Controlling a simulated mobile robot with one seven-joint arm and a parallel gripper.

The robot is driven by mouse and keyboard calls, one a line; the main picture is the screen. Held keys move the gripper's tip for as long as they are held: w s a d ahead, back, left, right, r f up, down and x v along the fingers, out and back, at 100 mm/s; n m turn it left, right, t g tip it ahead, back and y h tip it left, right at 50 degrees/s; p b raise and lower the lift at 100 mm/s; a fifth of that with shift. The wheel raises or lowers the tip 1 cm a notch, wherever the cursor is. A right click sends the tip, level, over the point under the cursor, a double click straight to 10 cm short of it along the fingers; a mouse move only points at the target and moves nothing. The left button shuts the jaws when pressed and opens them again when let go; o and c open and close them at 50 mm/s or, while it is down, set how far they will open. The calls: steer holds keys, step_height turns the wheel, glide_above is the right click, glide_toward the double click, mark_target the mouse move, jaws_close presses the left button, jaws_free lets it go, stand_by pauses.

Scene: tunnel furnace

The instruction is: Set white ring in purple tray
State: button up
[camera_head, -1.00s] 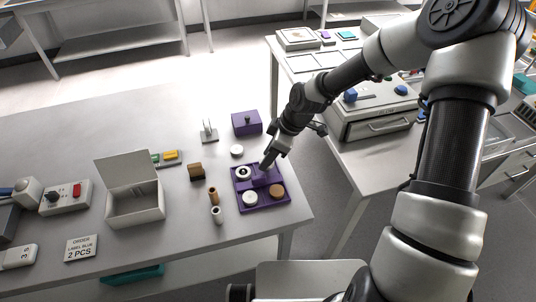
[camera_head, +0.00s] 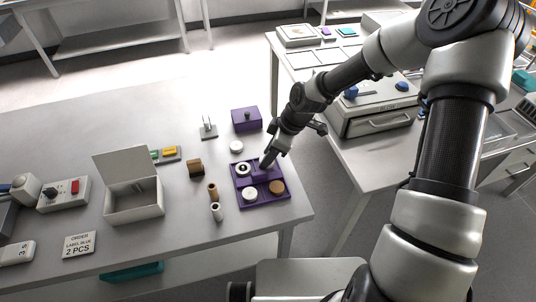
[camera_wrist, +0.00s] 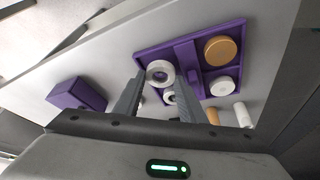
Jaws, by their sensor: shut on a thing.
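The purple tray (camera_head: 283,208) stands near the table's front right corner and has several compartments. My gripper (camera_head: 265,164) points down at its back right part in the head view. In the wrist view my gripper (camera_wrist: 162,75) is shut on a white ring (camera_wrist: 160,66), which appears over or in the tray (camera_wrist: 221,25); I cannot tell whether it touches the floor. The held ring is hidden in the head view. A second white ring (camera_head: 243,169) with a dark centre lies in the back left compartment, and shows partly between my fingers in the wrist view (camera_wrist: 169,97).
A white disc (camera_head: 249,195) and a brown disc (camera_head: 277,188) lie in the tray's front compartments. Behind the tray are a white round piece (camera_head: 236,147) and a purple box (camera_head: 246,121). A brown peg (camera_head: 213,192) and a white peg (camera_head: 217,212) stand left of it.

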steer(key=shift+f, duration=0.35)
stand_by(0.5)
steer(key=o, duration=1.1)
steer(key=shift+o, duration=1.7)
steer(key=shift+r, duration=0.1)
steer(key=shift+r+p, duration=2.6)
steer(key=shift+r, duration=0.9)
